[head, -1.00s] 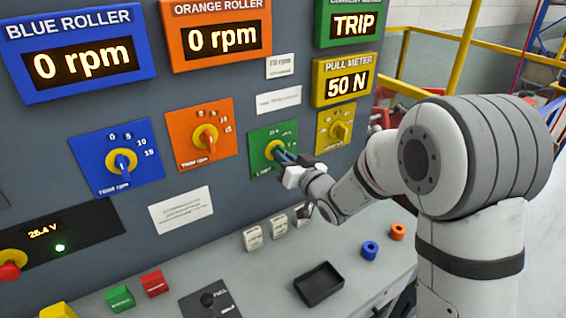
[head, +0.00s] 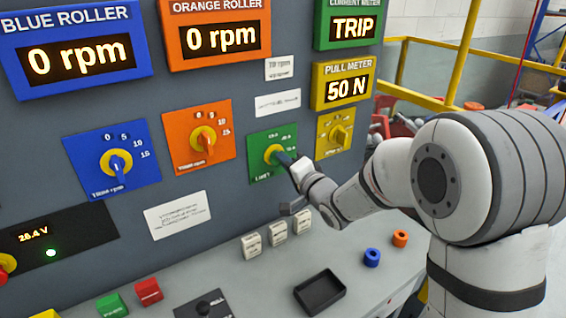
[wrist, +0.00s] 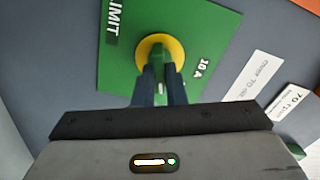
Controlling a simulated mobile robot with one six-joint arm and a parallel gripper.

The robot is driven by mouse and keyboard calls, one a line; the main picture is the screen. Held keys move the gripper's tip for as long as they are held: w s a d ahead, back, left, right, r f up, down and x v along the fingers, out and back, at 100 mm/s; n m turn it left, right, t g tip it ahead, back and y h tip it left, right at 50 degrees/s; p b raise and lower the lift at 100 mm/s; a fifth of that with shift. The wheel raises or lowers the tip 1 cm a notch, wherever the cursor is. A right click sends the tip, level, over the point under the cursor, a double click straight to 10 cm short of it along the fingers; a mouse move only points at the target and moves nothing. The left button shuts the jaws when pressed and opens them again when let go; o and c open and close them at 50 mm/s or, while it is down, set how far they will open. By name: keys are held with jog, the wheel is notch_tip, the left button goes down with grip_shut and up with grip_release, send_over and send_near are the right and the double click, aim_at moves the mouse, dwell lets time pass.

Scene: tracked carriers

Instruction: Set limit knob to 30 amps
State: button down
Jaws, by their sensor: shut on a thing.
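The limit knob (head: 273,154) is a green knob on a yellow disc, mounted on a green plate (head: 259,142) on the grey panel. My gripper (head: 287,161) is at the plate from the right, its fingers shut on the knob. In the wrist view the two dark fingers (wrist: 159,88) close around the green knob handle (wrist: 162,62), over the yellow disc (wrist: 178,55). The "LIMIT" and "10 A" marks show there; the other marks are out of view or too small to read. The green-framed current meter (head: 353,27) reads TRIP.
A yellow knob plate (head: 335,131) is just right of the limit plate, close to my wrist. An orange knob plate (head: 198,135) and a blue one (head: 112,160) are to the left. A black tray (head: 320,292) and blue and orange rings lie on the desk below.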

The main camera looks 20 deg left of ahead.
jog(key=shift+d+f+m, duration=0.1)
jog(key=shift+f+m, duration=0.05)
jog(key=shift+m, duration=0.85)
jog(key=shift+f+m, duration=0.1)
jog(key=shift+m, duration=0.9)
jog(key=c, duration=1.5)
grip_release()
jog(key=shift+r, duration=0.1)
jog(key=b+v, duration=0.1)
jog(key=v, duration=0.7)
